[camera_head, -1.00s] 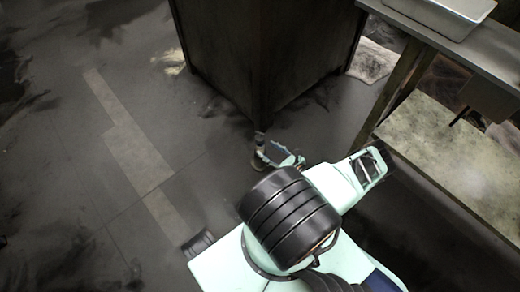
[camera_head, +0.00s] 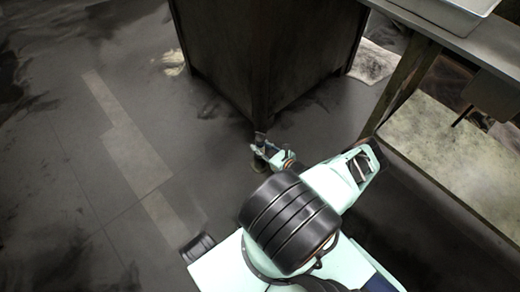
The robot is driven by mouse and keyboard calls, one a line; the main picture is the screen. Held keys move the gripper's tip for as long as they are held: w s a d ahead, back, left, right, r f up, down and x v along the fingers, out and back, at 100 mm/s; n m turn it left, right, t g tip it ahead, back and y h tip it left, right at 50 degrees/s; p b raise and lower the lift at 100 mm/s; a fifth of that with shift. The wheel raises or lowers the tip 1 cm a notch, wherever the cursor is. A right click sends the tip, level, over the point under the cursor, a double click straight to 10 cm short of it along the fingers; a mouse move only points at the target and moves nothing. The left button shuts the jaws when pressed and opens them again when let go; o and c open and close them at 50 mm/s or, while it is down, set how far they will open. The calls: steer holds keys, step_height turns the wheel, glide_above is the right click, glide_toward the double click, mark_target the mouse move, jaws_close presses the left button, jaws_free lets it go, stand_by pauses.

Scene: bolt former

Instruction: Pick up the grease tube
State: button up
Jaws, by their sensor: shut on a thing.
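My gripper (camera_head: 259,151) is small and partly hidden by my own arm, low in front of the near corner of the dark cabinet. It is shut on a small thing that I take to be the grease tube. The tube's outline is too small and dark to make out clearly. I cannot tell whether it touches the floor.
The dark cabinet (camera_head: 255,60) stands right behind my gripper. A metal-topped table (camera_head: 455,45) with a grey tray (camera_head: 445,12) on it and a pale lower shelf (camera_head: 455,155) is at the right. The floor (camera_head: 100,200) at the left is mostly clear.

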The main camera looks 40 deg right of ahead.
jaws_close()
steer(key=shift+r, duration=0.15)
step_height(320, 180, up, 18)
steer(key=p, duration=0.8)
steer(key=shift+p, duration=0.3)
steer(key=o, duration=0.5)
jaws_free()
jaws_close()
